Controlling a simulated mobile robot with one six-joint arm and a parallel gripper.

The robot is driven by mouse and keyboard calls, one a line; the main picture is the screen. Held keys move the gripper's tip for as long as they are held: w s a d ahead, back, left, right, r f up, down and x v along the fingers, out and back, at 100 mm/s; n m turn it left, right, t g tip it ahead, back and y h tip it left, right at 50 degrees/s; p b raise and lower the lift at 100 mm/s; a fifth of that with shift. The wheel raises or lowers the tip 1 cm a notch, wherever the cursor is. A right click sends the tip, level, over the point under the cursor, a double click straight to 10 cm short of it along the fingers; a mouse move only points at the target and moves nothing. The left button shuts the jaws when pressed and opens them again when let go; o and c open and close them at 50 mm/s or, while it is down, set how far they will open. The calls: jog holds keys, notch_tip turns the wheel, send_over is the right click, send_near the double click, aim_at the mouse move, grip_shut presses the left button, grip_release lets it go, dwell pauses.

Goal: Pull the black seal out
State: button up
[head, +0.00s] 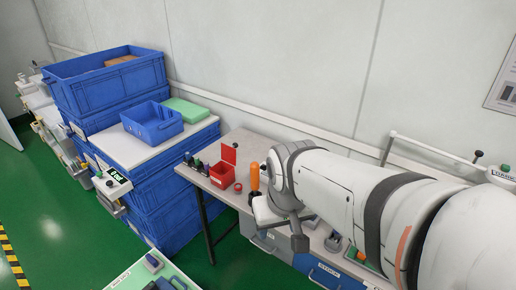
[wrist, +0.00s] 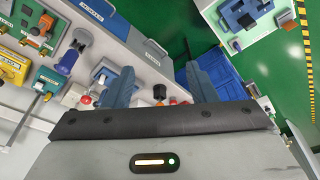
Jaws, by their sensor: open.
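In the wrist view my gripper (wrist: 160,69) is open, with its two blue-grey fingers apart and nothing held between them. A small black round-topped part (wrist: 159,91) shows low between the fingers, above the dark gripper body. It may be the black seal, but it is too small to tell. Its lower end is hidden by the gripper body. I cannot tell how far the fingers are above it. In the head view my arm covers much of the bench, and I cannot make out a black seal there.
An open red box (head: 222,176), a red round part (head: 238,187) and an orange-handled tool (head: 255,178) stand on the bench. Stacked blue crates (head: 110,85) are at left. A yellow device (wrist: 13,67) and a green one (wrist: 47,80) lie left in the wrist view.

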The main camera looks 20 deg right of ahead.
jog(key=w+d+f+m+h+b, duration=0.1)
jog(key=w+d+f+m, duration=0.1)
jog(key=w+d+f, duration=0.4)
jog(key=w+d+f+m+t, duration=0.1)
jog(key=w+d+f+m, duration=0.2)
jog(key=w, duration=0.5)
jog(key=w+d+f+m+h+b, duration=0.1)
jog(key=w+d+f, duration=0.3)
jog(key=w+d, duration=0.25)
jog(key=x, duration=0.5)
jog(key=w+x, duration=0.1)
jog(key=x, duration=0.2)
jog(key=shift+w+a+r+b, duration=0.1)
jog(key=shift+a+r+b, duration=0.05)
jog(key=shift+a+b, duration=0.25)
grip_shut()
